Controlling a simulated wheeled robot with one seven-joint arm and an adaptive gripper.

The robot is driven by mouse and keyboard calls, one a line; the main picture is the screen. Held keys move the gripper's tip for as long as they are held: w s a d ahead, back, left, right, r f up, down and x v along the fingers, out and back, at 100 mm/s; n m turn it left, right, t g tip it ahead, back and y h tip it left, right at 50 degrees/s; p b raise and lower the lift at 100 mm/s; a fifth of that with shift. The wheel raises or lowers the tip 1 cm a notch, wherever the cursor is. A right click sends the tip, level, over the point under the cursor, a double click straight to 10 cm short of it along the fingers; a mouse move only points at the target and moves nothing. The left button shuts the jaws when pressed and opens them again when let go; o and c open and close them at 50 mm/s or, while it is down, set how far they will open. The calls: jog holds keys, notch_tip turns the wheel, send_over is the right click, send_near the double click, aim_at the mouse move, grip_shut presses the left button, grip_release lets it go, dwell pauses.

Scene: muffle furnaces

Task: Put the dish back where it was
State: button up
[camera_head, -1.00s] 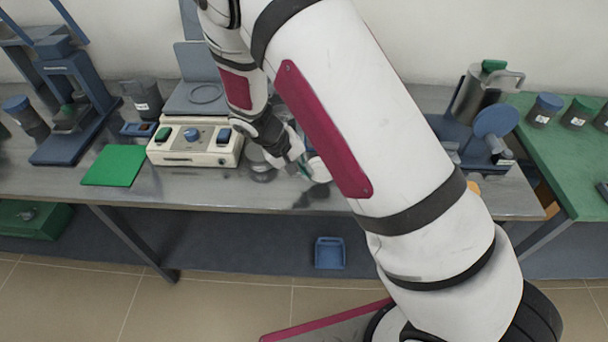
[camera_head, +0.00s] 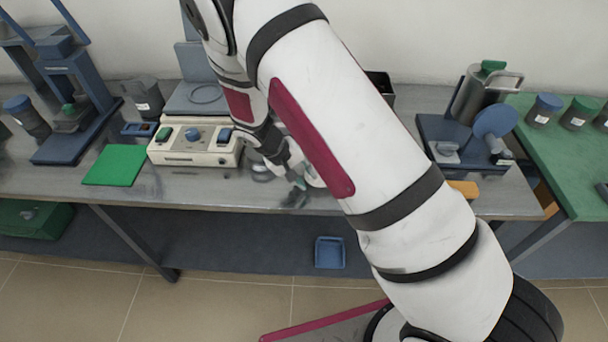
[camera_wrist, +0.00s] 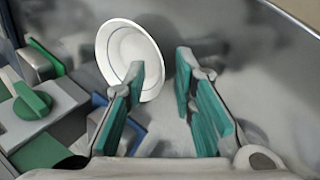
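A white round dish (camera_wrist: 116,52) lies on the grey metal bench top in the wrist view. In the head view only a sliver of the dish (camera_head: 314,180) shows beside my arm. My gripper (camera_wrist: 161,68) has its teal fingers apart, with bare bench between them. The left finger overlaps the dish's right rim in the picture; I cannot tell whether they touch. In the head view my gripper (camera_head: 298,181) is low over the bench near its front edge, right of the white control box.
The white control box (camera_head: 195,148) with a green and a blue knob stands left of my gripper. A green mat (camera_head: 115,165) lies further left. A blue stand (camera_head: 70,110) is at far left, and a metal jug (camera_head: 478,95) at right. A blue tray (camera_head: 330,253) is below the bench.

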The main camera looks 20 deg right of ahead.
jog(key=shift+r, duration=0.1)
jog(key=w+v, duration=0.1)
jog(key=v, duration=1.1)
jog(key=s+d+r+m+y, duration=0.1)
jog(key=s+d+r, duration=0.15)
jog(key=r, duration=0.25)
jog(key=s+d+r+y, duration=0.1)
jog(key=s+d+r, duration=0.15)
jog(key=r, duration=0.35)
jog(key=s+d+r+t+y, duration=0.2)
jog(key=s+r, duration=0.4)
jog(key=s, duration=0.4)
jog(key=s+d+r+t+y, duration=0.1)
jog(key=s+d+r+t, duration=0.1)
jog(key=s+r, duration=0.5)
jog(key=shift+s+d+y+b, duration=0.45)
jog(key=shift+s+d, duration=0.15)
jog(key=shift+s, duration=1.7)
jog(key=shift+r, duration=0.1)
